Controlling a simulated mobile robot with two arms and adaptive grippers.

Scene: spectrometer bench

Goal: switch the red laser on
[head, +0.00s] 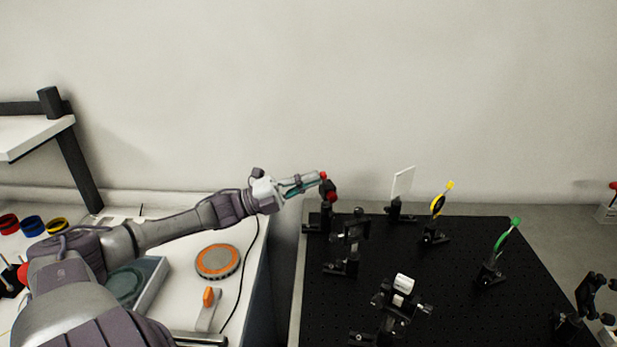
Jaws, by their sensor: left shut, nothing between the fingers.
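My left gripper (318,178) reaches in from the left, shut and empty, above the back left corner of the black breadboard. Its fingertips are at a small dark mounted device with red parts (331,197), which looks like the red laser. The fingers and the device overlap in the picture, so I cannot tell whether they touch. The device stands on a black post and base. Its switch cannot be made out, nor whether it is on; no beam shows. My right gripper is out of view.
The black breadboard (460,320) bears a white plate (403,182), a yellow-marked mount (438,205), a green-marked mount (507,235) and a white-topped mount (403,283). An orange-rimmed disc (217,261) lies on the left table. A gap separates table and breadboard.

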